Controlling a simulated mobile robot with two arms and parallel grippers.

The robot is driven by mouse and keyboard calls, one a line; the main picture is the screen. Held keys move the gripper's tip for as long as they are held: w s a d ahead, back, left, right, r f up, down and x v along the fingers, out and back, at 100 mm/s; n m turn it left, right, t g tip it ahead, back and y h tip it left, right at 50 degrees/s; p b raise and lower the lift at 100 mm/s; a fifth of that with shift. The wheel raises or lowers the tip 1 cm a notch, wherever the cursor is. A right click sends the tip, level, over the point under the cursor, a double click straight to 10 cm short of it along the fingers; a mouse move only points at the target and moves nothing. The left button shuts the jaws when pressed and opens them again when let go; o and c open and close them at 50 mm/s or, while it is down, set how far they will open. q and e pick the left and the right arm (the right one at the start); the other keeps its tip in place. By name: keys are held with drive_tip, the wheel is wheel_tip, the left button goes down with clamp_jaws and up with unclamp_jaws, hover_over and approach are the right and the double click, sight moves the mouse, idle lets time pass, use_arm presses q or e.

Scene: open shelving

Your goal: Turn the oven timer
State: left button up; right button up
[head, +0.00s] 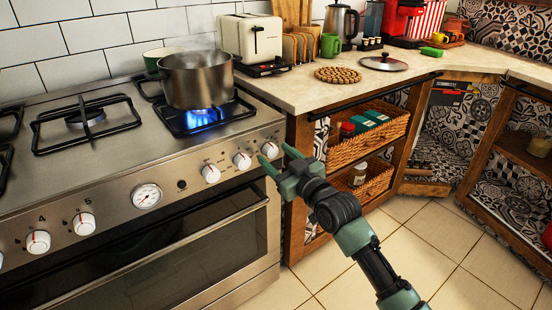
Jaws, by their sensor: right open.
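The steel stove front carries a row of white knobs and a round dial gauge (146,196). On its right part are three white knobs: a left one (211,173), a middle one (242,160) and a right one (270,149). I cannot tell for certain which is the oven timer. My right gripper (274,154) is open, with its fingertips on either side of the rightmost knob in the picture. I cannot tell whether they touch it. My left gripper is not in view.
The oven door handle (160,253) runs below the knobs. The tiled floor (430,240) is clear.

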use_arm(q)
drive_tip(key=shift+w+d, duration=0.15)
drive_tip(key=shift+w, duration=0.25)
use_arm(e)
drive_tip(key=shift+w+a, duration=0.25)
drive_tip(key=shift+w, duration=0.15)
drive_tip(key=c, duration=1.2)
drive_tip(key=shift+r, duration=0.1)
clamp_jaws()
drive_tip(key=p, duration=0.1)
drive_tip(key=m+p, duration=0.1)
drive_tip(key=p, duration=0.1)
drive_tip(key=shift+r, duration=0.25)
use_arm(q)
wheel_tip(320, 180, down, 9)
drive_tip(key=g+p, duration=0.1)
drive_tip(key=p, duration=0.1)
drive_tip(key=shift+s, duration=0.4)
use_arm(e)
drive_tip(key=m, duration=0.3)
drive_tip(key=shift+f+m, duration=0.3)
drive_tip(key=shift+m, duration=0.1)
drive_tip(key=o, duration=1.2)
unclamp_jaws()
